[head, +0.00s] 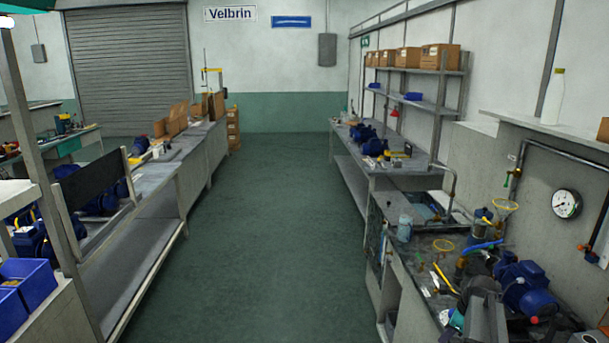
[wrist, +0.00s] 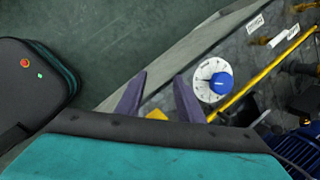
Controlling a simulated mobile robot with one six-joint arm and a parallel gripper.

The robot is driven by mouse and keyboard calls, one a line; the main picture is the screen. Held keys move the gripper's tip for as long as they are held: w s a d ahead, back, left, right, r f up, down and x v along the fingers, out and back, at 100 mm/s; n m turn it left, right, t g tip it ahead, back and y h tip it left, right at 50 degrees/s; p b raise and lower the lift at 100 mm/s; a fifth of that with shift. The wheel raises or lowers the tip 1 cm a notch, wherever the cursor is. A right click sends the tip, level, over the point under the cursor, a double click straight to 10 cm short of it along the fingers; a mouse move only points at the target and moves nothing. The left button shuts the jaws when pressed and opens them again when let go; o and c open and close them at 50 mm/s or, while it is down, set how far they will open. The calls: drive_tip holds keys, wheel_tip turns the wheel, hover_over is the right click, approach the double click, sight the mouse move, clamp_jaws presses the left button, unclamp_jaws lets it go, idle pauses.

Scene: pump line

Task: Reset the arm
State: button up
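My gripper (wrist: 158,90) shows in the wrist view as two purple fingers reaching out past a dark and teal body. The fingers are spread apart, with nothing between their tips. They point toward the edge of a cluttered grey bench (wrist: 190,45), with the green floor beyond it. A white dial with a blue knob (wrist: 220,83) lies just right of the right finger, apart from it in the picture.
A long yellow bar (wrist: 265,72) crosses the bench in the wrist view. In the head view, a blue pump (head: 525,285) and tools crowd the right bench, below a wall gauge (head: 566,204). The aisle floor (head: 270,220) is clear between the bench rows.

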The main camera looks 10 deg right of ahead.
drive_tip(key=s+a+f+n+g, duration=0.1)
drive_tip(key=s+a+f+n, duration=0.25)
drive_tip(key=a+n, duration=0.75)
drive_tip(key=s+a+f+n+g, duration=0.1)
drive_tip(key=s+a+f+n, duration=0.25)
drive_tip(key=a+n, duration=0.8)
drive_tip(key=s+a+f+n+g, duration=0.1)
drive_tip(key=s+a+f+n, duration=0.3)
drive_tip(key=a, duration=1.2)
drive_tip(key=s+f+n+g+b, duration=0.1)
drive_tip(key=s+f+g+b, duration=0.5)
drive_tip(key=s+f, duration=1.9)
drive_tip(key=shift+b, duration=0.3)
